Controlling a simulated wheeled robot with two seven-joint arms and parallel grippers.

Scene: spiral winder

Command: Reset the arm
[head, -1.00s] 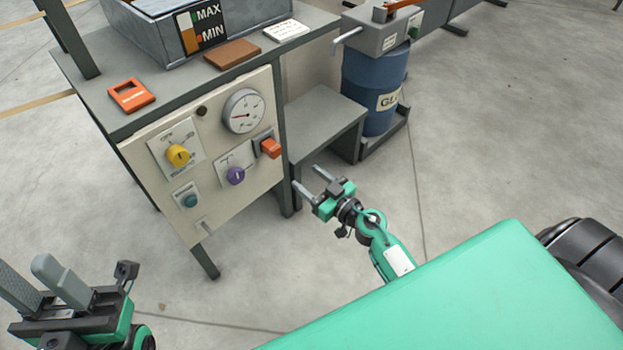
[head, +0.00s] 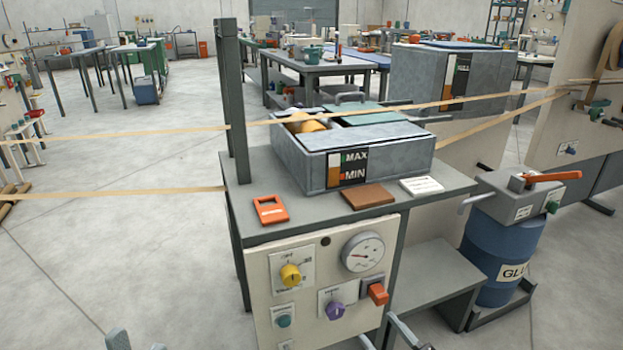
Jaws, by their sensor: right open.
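In the head view my right gripper (head: 378,328) shows only by its grey fingers at the bottom edge, just in front of the control panel's lower right corner. The fingers are apart with nothing seen between them; its body and arm are out of frame. The cream control panel (head: 262,290) carries a yellow knob (head: 291,275), a purple knob (head: 335,311), a teal button (head: 284,321), a dial gauge (head: 362,252) and an orange switch (head: 377,293).
A grey tank (head: 384,142) with a MAX/MIN gauge stands on the bench (head: 262,222). A blue drum (head: 498,262) and a low shelf (head: 436,273) stand to the right. Tan strips (head: 120,191) cross past a dark post (head: 236,110).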

